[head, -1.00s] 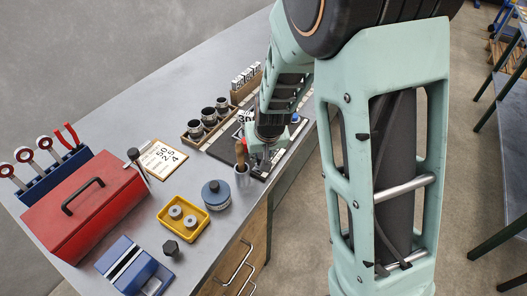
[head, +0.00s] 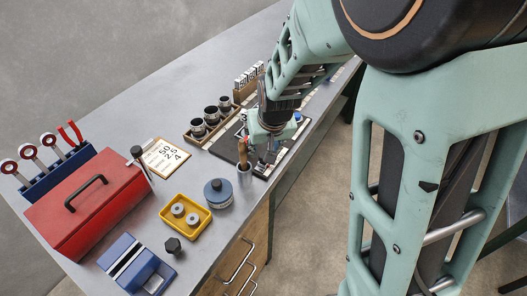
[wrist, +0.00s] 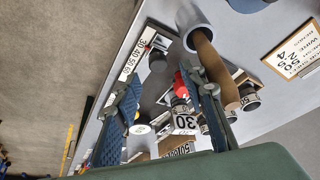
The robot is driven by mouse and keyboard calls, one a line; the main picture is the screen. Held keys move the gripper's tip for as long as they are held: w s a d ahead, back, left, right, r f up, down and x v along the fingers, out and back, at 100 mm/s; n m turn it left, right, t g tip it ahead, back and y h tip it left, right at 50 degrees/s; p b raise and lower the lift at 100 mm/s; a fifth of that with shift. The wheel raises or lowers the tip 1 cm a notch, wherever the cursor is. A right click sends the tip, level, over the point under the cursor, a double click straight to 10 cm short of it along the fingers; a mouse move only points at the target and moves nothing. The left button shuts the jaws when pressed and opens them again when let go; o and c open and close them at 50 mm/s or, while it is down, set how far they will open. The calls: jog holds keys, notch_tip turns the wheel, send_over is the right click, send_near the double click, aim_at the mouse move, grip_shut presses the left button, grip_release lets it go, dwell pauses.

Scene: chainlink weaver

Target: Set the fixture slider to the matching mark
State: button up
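The fixture is a dark board with a white scale strip (wrist: 128,58) marked 30, 40, 50, 60, seen in the wrist view. A white block marked 30 (wrist: 185,122) and a red part (wrist: 181,84) show between and below the fingers. My gripper (wrist: 165,80) is open, with its two blue-padded fingers apart and nothing clearly held. In the head view my gripper (head: 268,148) hangs over the board's near end and hides part of it.
A grey cup (head: 244,175) with a wooden-handled tool stands close beside my gripper. A rack of dark cylinders (head: 210,116), a yellow tray (head: 185,214), a blue round container (head: 217,193) and a red toolbox (head: 85,210) stand on the bench.

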jog(key=v, duration=0.6)
jog(key=shift+r, duration=0.1)
